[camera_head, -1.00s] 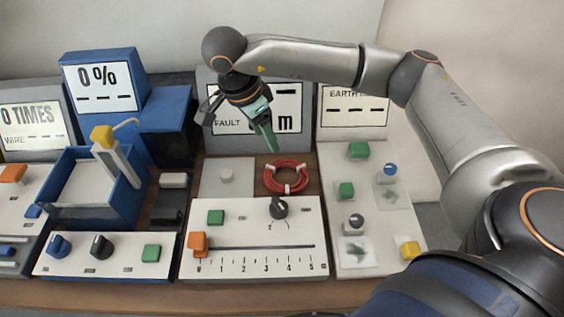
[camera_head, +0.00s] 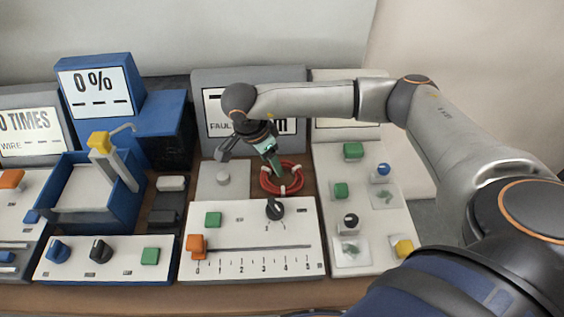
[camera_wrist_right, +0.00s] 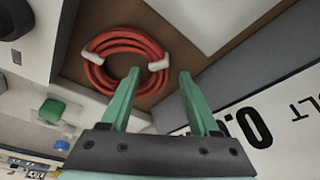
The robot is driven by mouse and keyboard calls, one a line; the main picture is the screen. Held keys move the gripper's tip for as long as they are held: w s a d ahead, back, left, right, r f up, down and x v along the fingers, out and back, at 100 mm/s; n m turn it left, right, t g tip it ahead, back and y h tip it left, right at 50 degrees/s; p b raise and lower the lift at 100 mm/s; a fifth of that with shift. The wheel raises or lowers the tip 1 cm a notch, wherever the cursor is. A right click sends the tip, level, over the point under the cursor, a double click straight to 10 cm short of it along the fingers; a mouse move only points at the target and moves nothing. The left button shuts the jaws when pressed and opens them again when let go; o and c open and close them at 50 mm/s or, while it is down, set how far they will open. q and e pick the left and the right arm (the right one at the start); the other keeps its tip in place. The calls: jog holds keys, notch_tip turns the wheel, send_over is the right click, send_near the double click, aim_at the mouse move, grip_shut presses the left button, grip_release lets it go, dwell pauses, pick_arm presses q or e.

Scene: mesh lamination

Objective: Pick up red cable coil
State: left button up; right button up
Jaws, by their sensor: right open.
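The red cable coil (camera_head: 291,186) lies on the brown table surface behind the white slider panel, bound with white ties. It also shows in the right wrist view (camera_wrist_right: 141,41), ahead of the fingertips. My right gripper (camera_head: 275,168) is over the coil's back edge, pointing down, and covers part of it. In the right wrist view its two green fingers (camera_wrist_right: 157,82) are apart with nothing between them. The coil lies beyond them, and I cannot tell whether they touch it. My left gripper is not in view.
The fault display (camera_head: 212,140) rises behind, and a panel with green buttons (camera_head: 341,190) is on the right.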

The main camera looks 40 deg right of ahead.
grip_shut()
dwell(0.3)
jog(key=shift+r, duration=0.15)
dwell(0.3)
